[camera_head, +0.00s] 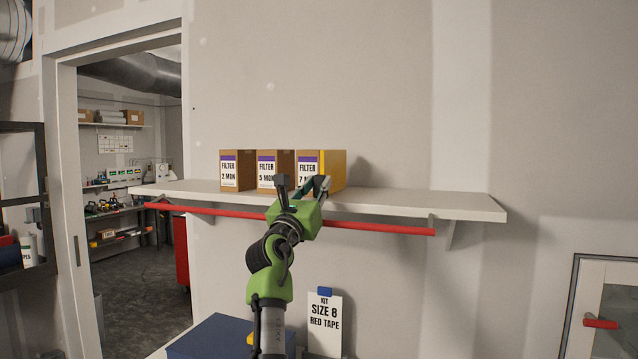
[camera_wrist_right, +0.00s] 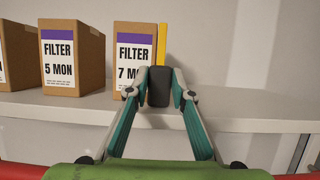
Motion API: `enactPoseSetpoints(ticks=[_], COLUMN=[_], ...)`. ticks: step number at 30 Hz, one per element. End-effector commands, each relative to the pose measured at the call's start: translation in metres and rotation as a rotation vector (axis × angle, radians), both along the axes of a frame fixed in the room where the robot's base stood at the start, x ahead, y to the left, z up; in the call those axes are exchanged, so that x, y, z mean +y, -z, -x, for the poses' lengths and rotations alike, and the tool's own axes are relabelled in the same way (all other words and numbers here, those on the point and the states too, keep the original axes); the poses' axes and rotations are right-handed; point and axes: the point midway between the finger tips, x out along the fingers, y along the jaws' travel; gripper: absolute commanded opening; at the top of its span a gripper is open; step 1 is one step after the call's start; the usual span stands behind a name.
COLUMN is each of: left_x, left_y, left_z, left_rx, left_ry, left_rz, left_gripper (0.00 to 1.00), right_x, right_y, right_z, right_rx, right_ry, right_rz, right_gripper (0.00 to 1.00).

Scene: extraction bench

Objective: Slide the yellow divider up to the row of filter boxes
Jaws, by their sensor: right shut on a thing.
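The yellow divider (camera_head: 334,169) stands upright on the shelf at the right end of the row of filter boxes. In the right wrist view the divider (camera_wrist_right: 162,42) is a thin strip right beside the "7 MON" box, with no clear gap. The row is the "2 MON" box (camera_head: 237,173), the "5 MON" box (camera_head: 276,171) and the "7 MON" box (camera_head: 308,162). My right gripper (camera_head: 318,184) is at the shelf front, shut on the divider's dark front part (camera_wrist_right: 159,86). The divider's lower part is hidden behind the fingers. My left gripper is out of view.
The white shelf (camera_head: 430,203) is bare to the right of the divider. A red rail (camera_head: 385,228) runs below its front edge. A "SIZE 8 RED TAPE" card (camera_head: 324,322) and a blue box (camera_head: 215,340) are lower down. A doorway opens at the left.

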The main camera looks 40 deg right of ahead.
Motion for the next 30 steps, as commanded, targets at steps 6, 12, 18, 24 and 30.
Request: enactPoseSetpoints(ticks=[6,12,18,24,30], left_x=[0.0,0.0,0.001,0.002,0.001], left_y=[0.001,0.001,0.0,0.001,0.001], left_z=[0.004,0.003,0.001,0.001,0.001], left_rx=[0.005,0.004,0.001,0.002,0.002], left_ry=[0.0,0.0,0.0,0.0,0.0], left_rz=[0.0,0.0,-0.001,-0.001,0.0], left_gripper=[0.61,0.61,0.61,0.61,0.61], right_x=[-0.003,-0.002,-0.002,0.011,0.044], right_y=[0.002,0.001,0.001,0.008,0.024], right_z=[0.002,0.002,0.002,0.007,0.023], right_rx=[-0.001,-0.001,-0.001,0.001,0.002], right_ry=[0.006,0.005,0.006,0.004,0.004], right_rz=[-0.006,-0.005,-0.004,-0.003,-0.003], right_gripper=[0.0,0.39,0.39,0.39,0.39])
